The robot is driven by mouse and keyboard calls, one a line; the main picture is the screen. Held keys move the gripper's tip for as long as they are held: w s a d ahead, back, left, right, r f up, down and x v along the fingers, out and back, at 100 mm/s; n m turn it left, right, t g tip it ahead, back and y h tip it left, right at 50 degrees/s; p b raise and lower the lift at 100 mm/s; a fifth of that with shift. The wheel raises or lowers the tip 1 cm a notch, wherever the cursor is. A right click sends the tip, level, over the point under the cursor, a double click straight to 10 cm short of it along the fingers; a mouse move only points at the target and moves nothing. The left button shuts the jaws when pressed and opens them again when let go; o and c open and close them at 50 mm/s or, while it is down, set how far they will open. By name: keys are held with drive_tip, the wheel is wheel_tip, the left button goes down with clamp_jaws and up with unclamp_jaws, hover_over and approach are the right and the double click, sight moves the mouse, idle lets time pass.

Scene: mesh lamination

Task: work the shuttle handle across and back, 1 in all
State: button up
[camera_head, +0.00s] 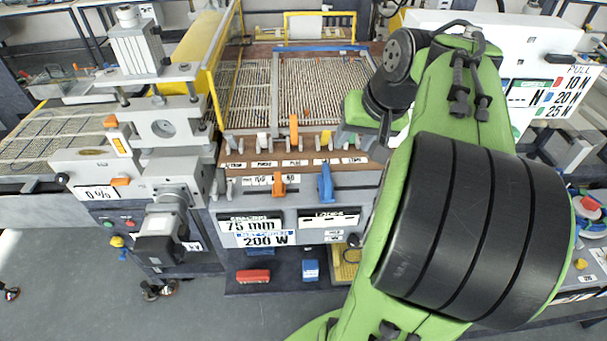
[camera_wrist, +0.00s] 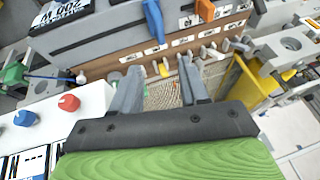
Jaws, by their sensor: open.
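I cannot tell for sure which part is the shuttle handle. An orange upright handle (camera_head: 293,128) stands in a row of pale pegs at the front of the mesh bed (camera_head: 320,85). Below it, on the grey front panel, are an orange lever (camera_head: 279,185) and a blue lever (camera_head: 326,183). The blue lever (camera_wrist: 153,20) and orange lever (camera_wrist: 205,10) also show in the wrist view. My gripper (camera_wrist: 157,80) is open and empty, its fingers apart over the peg row and mesh edge. In the head view my arm hides most of it.
A yellow guard frame (camera_head: 228,50) runs along the left of the mesh. A grey press unit (camera_head: 165,130) stands at left. A white box with force labels (camera_head: 535,95) is at right, behind my arm. A red block (camera_head: 253,276) and a blue block (camera_head: 311,270) lie on the low shelf.

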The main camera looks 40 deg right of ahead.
sight(329, 173)
drive_tip(key=b+x, duration=0.4)
drive_tip(key=x, duration=1.2)
drive_tip(key=shift+c, duration=0.2)
clamp_jaws()
drive_tip(key=shift+d, duration=0.1)
